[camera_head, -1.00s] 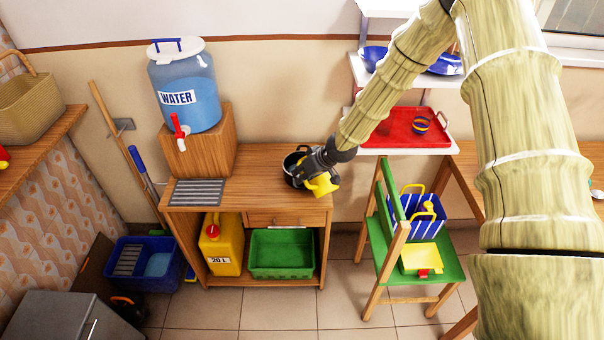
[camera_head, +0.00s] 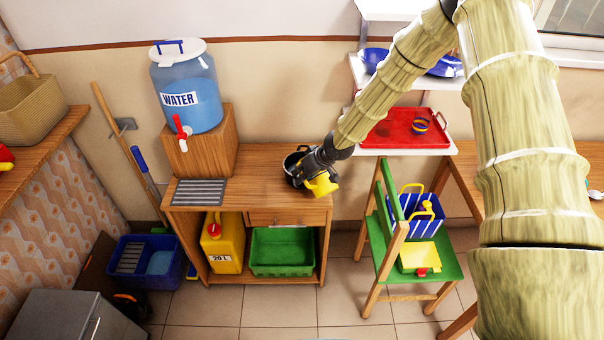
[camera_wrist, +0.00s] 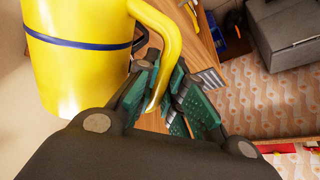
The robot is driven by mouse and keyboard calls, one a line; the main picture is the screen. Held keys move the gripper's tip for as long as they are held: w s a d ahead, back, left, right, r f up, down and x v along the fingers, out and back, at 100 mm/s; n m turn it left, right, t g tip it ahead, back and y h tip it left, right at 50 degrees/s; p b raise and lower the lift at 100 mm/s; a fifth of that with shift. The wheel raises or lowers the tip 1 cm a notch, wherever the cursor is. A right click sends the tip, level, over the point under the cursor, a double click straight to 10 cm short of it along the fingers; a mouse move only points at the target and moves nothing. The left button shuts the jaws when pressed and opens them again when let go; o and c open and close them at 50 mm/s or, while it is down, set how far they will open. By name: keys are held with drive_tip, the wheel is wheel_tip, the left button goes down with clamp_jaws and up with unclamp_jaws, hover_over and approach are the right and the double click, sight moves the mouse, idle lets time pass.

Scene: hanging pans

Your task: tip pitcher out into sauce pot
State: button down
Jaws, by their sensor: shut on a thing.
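The yellow pitcher (camera_head: 322,185) is at my gripper, over the right end of the wooden cabinet. In the wrist view the pitcher (camera_wrist: 85,50) is yellow with a dark blue band, and its handle runs between the fingers of my gripper (camera_wrist: 172,95). My gripper (camera_head: 318,168) is shut on this handle. The pitcher looks tilted in the head view. The dark sauce pot (camera_head: 292,162) stands on the cabinet top just left of and behind my gripper, partly hidden by it. I cannot tell whether the pitcher touches the pot, and its contents are not visible.
A water dispenser (camera_head: 186,90) stands on a wooden block at the cabinet's back left, with a metal grate (camera_head: 198,191) in front. A red tray (camera_head: 405,130) lies on a shelf to the right. A green chair (camera_head: 430,265) stands right of the cabinet. The cabinet's middle top is clear.

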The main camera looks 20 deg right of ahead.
sight(298, 164)
drive_tip(key=shift+w+r+g+p, duration=0.2)
drive_tip(key=shift+g+p, duration=0.3)
drive_tip(key=shift+p, duration=1.9)
drive_tip(key=shift+w+a+r+g+h+p, duration=0.1)
drive_tip(key=shift+w+g+h+p, duration=0.25)
drive_tip(key=shift+p, duration=1.1)
drive_tip(key=shift+r+g+p, duration=0.1)
drive_tip(key=shift+g+p, duration=0.2)
drive_tip(key=shift+g, duration=0.05)
drive_tip(key=shift+w, duration=0.15)
drive_tip(key=shift+w+a+r+m+g+h+b, duration=0.1)
drive_tip(key=shift+w+m+g+h+b, duration=0.1)
drive_tip(key=shift+w+g+b, duration=0.35)
drive_tip(key=shift+w+a+r+m+g+h+b, duration=0.1)
drive_tip(key=shift+w+g+h+b, duration=0.1)
drive_tip(key=shift+g, duration=0.55)
